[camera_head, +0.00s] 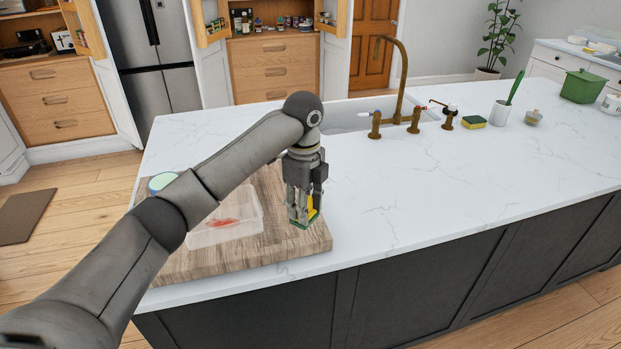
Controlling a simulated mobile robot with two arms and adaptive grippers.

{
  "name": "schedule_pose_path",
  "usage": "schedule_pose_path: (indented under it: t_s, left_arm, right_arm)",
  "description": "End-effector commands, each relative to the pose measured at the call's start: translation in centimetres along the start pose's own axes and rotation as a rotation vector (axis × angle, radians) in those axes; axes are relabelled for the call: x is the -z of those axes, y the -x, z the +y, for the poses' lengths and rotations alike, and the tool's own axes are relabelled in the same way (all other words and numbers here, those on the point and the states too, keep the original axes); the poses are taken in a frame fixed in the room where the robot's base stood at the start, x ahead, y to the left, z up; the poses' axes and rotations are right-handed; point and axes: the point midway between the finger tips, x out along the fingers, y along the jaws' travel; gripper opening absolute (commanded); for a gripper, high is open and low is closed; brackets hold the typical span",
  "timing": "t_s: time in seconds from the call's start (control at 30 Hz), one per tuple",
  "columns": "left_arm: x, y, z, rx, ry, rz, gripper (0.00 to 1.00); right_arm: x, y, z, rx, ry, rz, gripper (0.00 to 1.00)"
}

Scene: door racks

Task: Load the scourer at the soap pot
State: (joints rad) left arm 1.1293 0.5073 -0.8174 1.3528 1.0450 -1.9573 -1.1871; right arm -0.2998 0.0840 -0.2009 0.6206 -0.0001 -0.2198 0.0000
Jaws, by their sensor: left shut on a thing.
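My left gripper (303,213) points down over the right part of the wooden board. It is shut on a yellow and green scourer (313,215), mostly hidden by the fingers; I cannot tell whether it touches the board. A second yellow and green sponge (473,122) lies on the counter right of the tap. A small squat pot (533,118), perhaps the soap pot, stands farther right, beyond a white cup with a green-handled brush. My right gripper is not in view.
The wooden board (285,255) bears a clear box (222,228) with something red inside. A round green-topped thing (162,182) is partly behind my arm. A brass tap (401,85) stands at the sink.

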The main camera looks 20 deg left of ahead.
Motion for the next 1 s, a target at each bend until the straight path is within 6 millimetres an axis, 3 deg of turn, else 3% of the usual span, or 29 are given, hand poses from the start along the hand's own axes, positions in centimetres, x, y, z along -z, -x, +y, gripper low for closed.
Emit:
schedule_pose_path:
  t_s: [0.6, 1.0]
  left_arm:
    - [5.5, -10.9, 15.5, -0.005, 1.1, 0.0, 0.18]
    - [7.8, -15.4, 21.7, -0.004, 1.582, 0.001, 0.18]
  right_arm:
    - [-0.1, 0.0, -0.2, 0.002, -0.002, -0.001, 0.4]
    - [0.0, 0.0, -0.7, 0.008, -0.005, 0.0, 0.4]
